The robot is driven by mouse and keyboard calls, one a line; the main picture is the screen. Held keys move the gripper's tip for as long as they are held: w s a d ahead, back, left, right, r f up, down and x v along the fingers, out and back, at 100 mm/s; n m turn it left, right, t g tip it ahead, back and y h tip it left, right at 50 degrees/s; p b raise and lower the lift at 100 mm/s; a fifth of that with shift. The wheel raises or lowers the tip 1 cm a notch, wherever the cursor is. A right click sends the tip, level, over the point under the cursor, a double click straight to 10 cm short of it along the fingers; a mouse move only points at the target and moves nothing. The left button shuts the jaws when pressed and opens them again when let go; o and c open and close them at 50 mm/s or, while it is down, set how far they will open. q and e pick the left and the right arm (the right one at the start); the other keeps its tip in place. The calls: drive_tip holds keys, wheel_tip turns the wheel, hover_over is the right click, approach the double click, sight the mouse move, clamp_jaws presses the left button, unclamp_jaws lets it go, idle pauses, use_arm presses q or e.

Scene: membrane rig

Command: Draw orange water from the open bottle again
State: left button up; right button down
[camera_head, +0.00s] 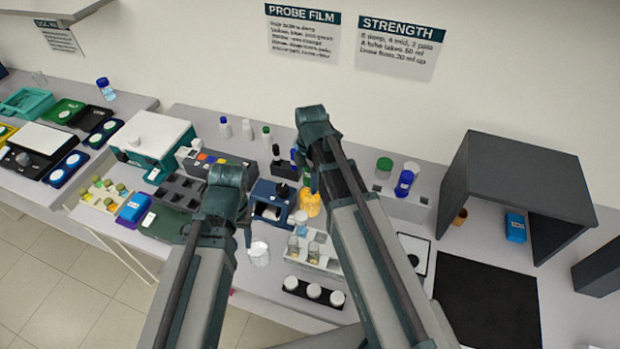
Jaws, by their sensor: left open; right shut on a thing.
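A bottle of orange liquid (311,206) stands near the middle of the bench, partly covered by my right arm. Whether its mouth is open cannot be made out. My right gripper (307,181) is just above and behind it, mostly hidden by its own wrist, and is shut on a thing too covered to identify. I cannot tell whether that thing reaches into the bottle. My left gripper (246,236) points down, open, to the left of the bottle and apart from it.
A white rack with small vials (313,252) and a black holder with white-topped jars (314,292) stand in front. A blue device (268,209) is beside the bottle. A dark shelter (520,170) and a black mat (487,300) lie to the right.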

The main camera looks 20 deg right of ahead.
drive_tip(key=shift+s+r, duration=0.15)
drive_tip(key=shift+r, duration=0.1)
drive_tip(key=shift+w, duration=0.2)
wheel_tip(320, 180, up, 10)
drive_tip(key=p, duration=1)
drive_tip(key=shift+r+p, duration=0.2)
drive_tip(key=shift+p, duration=0.15)
use_arm(q)
wheel_tip(320, 180, up, 11)
drive_tip(key=shift+s+f, duration=0.2)
drive_tip(key=shift+s, duration=0.05)
use_arm(e)
drive_tip(key=shift+f, duration=0.1)
drive_tip(key=shift+s+r+p, duration=0.2)
drive_tip(key=shift+r+p, duration=0.15)
drive_tip(key=shift+r, duration=0.05)
use_arm(q)
drive_tip(key=shift+r, duration=0.35)
use_arm(e)
drive_tip(key=shift+f, duration=0.1)
use_arm(q)
drive_tip(key=shift+f, duration=0.1)
